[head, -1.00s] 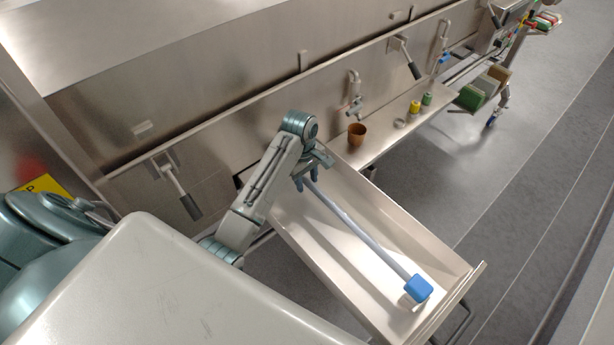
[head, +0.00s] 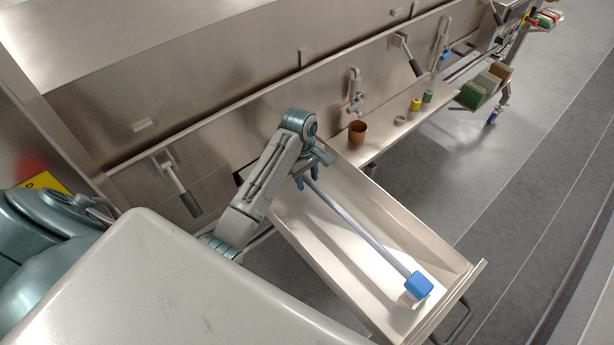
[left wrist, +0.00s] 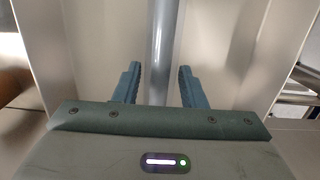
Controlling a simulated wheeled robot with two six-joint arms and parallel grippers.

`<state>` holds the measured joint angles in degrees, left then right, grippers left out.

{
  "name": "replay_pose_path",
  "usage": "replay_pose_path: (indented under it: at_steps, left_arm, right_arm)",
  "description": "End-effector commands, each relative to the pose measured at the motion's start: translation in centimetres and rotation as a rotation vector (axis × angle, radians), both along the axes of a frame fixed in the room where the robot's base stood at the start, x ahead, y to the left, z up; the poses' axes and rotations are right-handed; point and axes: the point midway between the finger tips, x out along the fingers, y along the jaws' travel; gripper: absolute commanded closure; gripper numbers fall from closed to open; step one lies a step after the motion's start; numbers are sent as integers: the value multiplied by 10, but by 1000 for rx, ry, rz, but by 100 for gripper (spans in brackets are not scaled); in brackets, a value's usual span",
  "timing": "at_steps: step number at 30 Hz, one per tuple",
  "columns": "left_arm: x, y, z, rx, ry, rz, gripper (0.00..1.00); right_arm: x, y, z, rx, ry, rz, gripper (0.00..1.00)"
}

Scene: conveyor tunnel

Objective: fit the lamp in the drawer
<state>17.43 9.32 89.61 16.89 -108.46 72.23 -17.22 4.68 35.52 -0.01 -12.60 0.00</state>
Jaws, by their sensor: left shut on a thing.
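The lamp is a long pale tube (head: 358,232) with a blue end cap (head: 419,285). It lies lengthwise within the outline of the open drawer (head: 302,245), its blue end near the drawer's front panel. Whether it rests on the bottom or hangs a little above it I cannot tell. My left gripper (head: 307,182) is over the drawer's back end, shut on the lamp near its far end. In the left wrist view the tube (left wrist: 163,45) runs between the two fingers (left wrist: 160,85). The far end of the lamp is hidden by the gripper. My right gripper is not in view.
A brown cup (head: 357,132), a grey ring (head: 400,120), a yellow item (head: 415,104) and a green item (head: 428,96) stand on the shelf (head: 385,140) behind the drawer. Levers with dark handles (head: 190,204) stick out from the metal wall. Floor right of the drawer is clear.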

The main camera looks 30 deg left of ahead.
Motion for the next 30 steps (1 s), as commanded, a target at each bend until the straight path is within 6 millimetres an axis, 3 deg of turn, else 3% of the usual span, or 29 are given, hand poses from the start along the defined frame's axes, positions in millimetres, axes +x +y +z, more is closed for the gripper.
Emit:
replay_pose_path:
  at_steps: [16,24,25,28,30]
  left_arm:
    - [0,-1,-38,-1,0,0,100]
    - [0,0,-42,0,0,0,100]
    - [0,0,-42,0,0,0,59]
    - [0,0,-42,0,0,0,39]
    - [0,0,-42,0,0,0,37]
  right_arm:
    - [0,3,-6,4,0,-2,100]
    - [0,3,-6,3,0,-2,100]
    - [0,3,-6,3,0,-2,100]
    - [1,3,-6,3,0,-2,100]
    - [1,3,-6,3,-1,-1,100]
